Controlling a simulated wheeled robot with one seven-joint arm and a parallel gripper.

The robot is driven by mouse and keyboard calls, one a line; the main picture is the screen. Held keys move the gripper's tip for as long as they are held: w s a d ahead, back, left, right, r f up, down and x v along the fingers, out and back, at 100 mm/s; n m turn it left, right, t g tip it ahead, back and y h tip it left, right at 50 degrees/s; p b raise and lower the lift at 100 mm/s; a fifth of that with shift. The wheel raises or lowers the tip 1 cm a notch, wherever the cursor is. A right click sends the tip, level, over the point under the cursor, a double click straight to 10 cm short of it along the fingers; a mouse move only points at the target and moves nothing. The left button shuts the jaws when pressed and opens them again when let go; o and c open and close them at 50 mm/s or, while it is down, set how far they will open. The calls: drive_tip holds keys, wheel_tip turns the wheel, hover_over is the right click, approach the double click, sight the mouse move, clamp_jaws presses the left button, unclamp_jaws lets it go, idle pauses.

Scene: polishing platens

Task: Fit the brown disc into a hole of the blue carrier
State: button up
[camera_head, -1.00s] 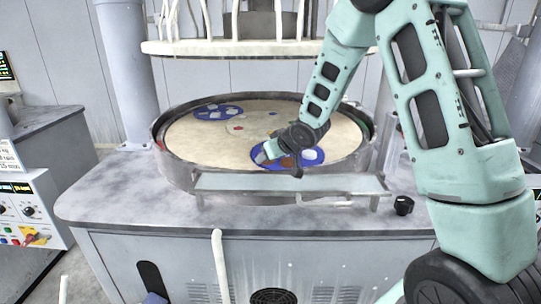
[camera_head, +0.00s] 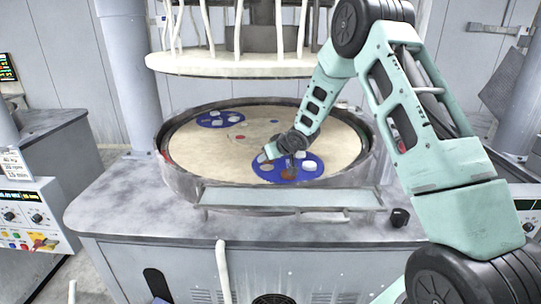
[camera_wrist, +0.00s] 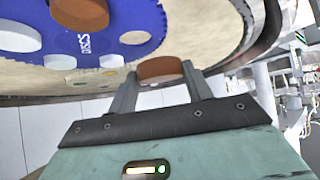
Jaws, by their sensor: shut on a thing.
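My gripper (camera_wrist: 160,82) is shut on a brown disc (camera_wrist: 159,68), held between its two fingertips in the wrist view. The blue carrier (camera_wrist: 105,18) fills the upper left there, with an open hole (camera_wrist: 135,37), a second brown disc (camera_wrist: 80,12) and a white disc (camera_wrist: 18,38). The held disc appears apart from the carrier and to the right of the open hole in that view. In the head view my gripper (camera_head: 290,165) is over the near blue carrier (camera_head: 310,174), and my arm hides part of it.
The carrier lies on the round beige platen (camera_head: 205,150) inside a raised metal rim (camera_head: 180,180). Another blue carrier (camera_head: 205,123) with white discs lies at the back left. A pale upper plate (camera_head: 230,64) hangs above. A black knob (camera_head: 400,217) stands on the front ledge.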

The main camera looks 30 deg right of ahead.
drive_tip(key=w+p, duration=0.1)
drive_tip(key=w+d+p, duration=0.1)
drive_tip(key=w+d, duration=0.1)
drive_tip(key=w, duration=0.1)
drive_tip(key=shift+d+f+p, duration=0.2)
drive_tip(key=shift+f+p, duration=0.15)
drive_tip(key=shift+p, duration=0.05)
drive_tip(key=shift+w+d+f, duration=0.35)
drive_tip(key=shift+w+f, duration=0.2)
drive_tip(key=shift+f, duration=0.2)
drive_tip(key=shift+w+d+f, duration=0.3)
drive_tip(key=shift+w+f, duration=0.25)
drive_tip(key=shift+f, duration=0.15)
drive_tip(key=shift+f+b, duration=1.2)
drive_tip(key=shift+f, duration=0.3)
drive_tip(key=shift+f, duration=0.15)
drive_tip(key=o, duration=1.1)
drive_tip(key=shift+c, duration=0.2)
drive_tip(key=shift+s, duration=0.1)
drive_tip(key=b+v, duration=0.3)
drive_tip(key=v, duration=1.4)
drive_tip(key=shift+b, duration=0.3)
